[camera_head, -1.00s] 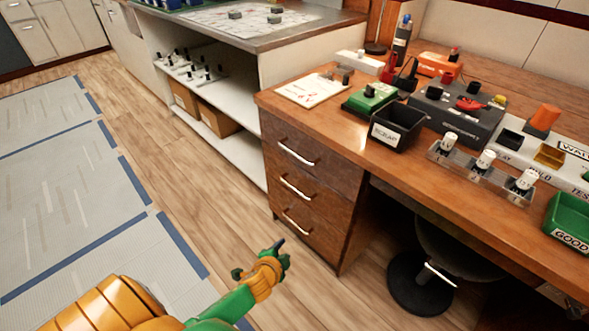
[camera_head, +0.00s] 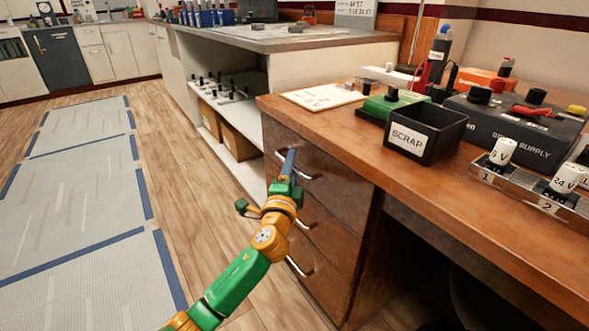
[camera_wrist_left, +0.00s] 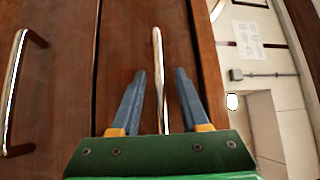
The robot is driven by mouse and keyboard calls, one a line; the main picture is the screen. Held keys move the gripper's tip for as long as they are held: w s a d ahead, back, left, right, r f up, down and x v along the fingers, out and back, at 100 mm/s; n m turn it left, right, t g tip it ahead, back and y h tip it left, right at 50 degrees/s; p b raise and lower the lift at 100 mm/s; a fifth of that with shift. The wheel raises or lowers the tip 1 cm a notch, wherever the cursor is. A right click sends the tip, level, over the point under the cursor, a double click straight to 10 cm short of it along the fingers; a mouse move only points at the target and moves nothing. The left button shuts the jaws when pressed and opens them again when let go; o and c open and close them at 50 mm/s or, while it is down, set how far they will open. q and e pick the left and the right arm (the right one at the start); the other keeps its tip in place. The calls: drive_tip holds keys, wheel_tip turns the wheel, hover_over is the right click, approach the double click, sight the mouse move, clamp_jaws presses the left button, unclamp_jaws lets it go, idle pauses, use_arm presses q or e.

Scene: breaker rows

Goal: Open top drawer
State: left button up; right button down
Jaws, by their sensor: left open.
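The top drawer (camera_head: 338,182) is the upper one of a brown wooden stack under the desk and looks shut. Its metal handle (camera_head: 309,177) is partly hidden behind my left gripper (camera_head: 289,160), which reaches up to it from below left. In the left wrist view my left gripper (camera_wrist_left: 160,95) is open, its two blue fingers on either side of the top drawer's handle (camera_wrist_left: 158,70). A gap shows between each finger and the bar. My right gripper is not in view.
The middle drawer's handle (camera_wrist_left: 22,92) is left in the wrist view. On the desk (camera_head: 350,128) above stand a black SCRAP bin (camera_head: 426,130), a green device (camera_head: 395,103) and a power supply (camera_head: 515,120). The floor (camera_head: 190,170) left of the drawers is clear.

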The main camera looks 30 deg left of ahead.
use_arm(q)
clamp_jaws()
drive_tip(key=shift+f, duration=0.1)
idle(1.2)
